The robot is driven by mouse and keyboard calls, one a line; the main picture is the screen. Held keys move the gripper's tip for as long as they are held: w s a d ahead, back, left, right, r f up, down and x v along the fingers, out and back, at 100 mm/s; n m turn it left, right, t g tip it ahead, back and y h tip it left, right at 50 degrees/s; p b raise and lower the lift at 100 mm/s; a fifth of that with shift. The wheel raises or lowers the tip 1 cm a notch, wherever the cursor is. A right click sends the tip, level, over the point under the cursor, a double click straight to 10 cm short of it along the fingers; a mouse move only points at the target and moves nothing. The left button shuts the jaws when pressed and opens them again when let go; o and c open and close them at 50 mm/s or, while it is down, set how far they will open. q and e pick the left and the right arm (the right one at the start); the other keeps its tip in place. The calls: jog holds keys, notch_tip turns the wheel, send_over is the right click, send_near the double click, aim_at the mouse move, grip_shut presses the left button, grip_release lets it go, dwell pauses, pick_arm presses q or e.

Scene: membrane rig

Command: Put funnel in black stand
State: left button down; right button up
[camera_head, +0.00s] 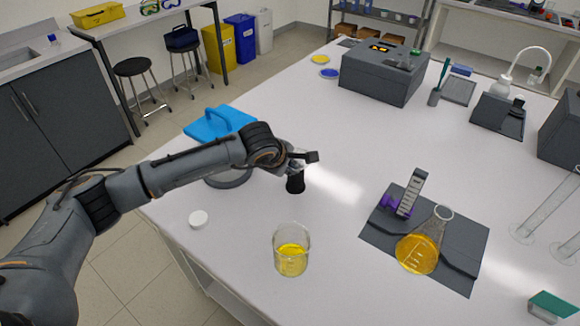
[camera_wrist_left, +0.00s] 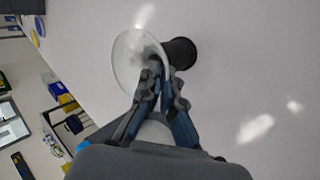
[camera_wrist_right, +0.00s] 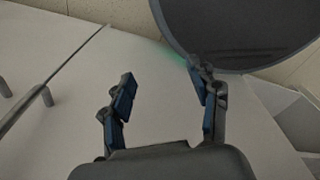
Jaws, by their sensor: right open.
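The funnel (camera_wrist_left: 128,60) is a pale, see-through cone in the left wrist view. The black stand (camera_wrist_left: 181,53) is a small dark piece right beside the funnel's narrow side there. In the head view the black stand (camera_head: 295,184) is upright on the white table, directly under my left gripper (camera_head: 301,160). My left gripper (camera_wrist_left: 160,72) has its fingers close together on the funnel. Whether the funnel touches the stand or sits in it, I cannot tell. My right gripper (camera_wrist_right: 163,88) is open and empty in the right wrist view and out of the head view.
A beaker with yellow liquid (camera_head: 291,260) stands in front of the stand. A flask with orange liquid (camera_head: 418,250) is on a dark mat (camera_head: 465,249) at right. A blue handled object (camera_head: 220,121) lies behind my left arm. A white cap (camera_head: 198,218) lies near the left edge.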

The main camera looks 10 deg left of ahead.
pick_arm(q)
jog(key=shift+f, duration=0.25)
jog(key=c, duration=1.4)
grip_release()
jog(key=shift+c, duration=0.2)
jog(key=shift+r, duration=0.1)
